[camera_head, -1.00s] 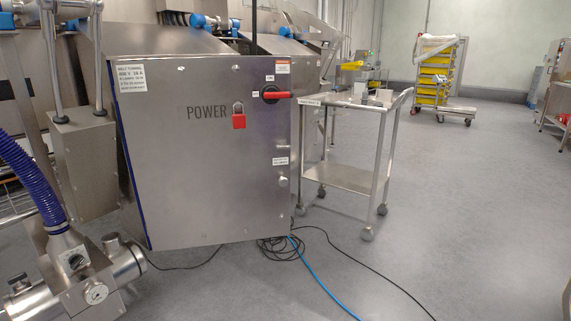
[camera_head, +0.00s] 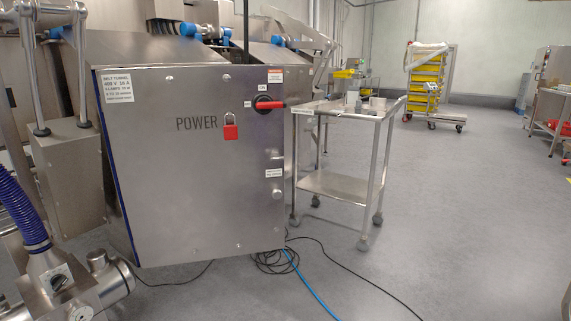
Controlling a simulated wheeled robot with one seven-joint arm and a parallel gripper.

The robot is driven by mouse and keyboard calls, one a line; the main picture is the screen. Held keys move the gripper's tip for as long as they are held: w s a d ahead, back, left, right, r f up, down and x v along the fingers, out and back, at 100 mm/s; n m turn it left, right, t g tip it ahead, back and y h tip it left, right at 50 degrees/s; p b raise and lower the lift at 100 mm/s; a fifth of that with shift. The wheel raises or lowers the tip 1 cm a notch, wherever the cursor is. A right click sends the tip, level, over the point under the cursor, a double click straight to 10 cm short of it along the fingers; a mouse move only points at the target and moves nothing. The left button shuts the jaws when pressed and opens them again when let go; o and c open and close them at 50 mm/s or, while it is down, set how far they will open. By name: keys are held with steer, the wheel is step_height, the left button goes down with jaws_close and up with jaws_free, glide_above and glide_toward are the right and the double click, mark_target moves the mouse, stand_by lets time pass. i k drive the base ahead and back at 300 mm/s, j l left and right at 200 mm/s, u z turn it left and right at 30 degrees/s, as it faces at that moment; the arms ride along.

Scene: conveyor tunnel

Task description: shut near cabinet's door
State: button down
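The near cabinet is a steel box with a large front door (camera_head: 190,190) lettered POWER. A dark blue strip (camera_head: 117,180) runs down the door's left edge, and I cannot tell from here how wide any gap behind it is. A red rotary handle (camera_head: 270,104) on a black knob lies level at the door's upper right. A red padlock (camera_head: 231,131) shows beside the lettering. A round metal fitting (camera_head: 277,195) sits low on the right side. My gripper is not in view.
A steel trolley (camera_head: 342,188) stands just right of the cabinet. Black cables and a blue hose (camera_head: 313,291) lie on the floor below. A pipe fitting with a blue corrugated hose (camera_head: 22,210) fills the lower left. The floor (camera_head: 460,210) to the right is open.

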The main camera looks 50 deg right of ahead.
mark_target(190, 194)
steer(key=i+z, duration=0.3)
steer(key=z, duration=0.15)
steer(key=i+z, duration=0.25)
steer(key=z, duration=0.2)
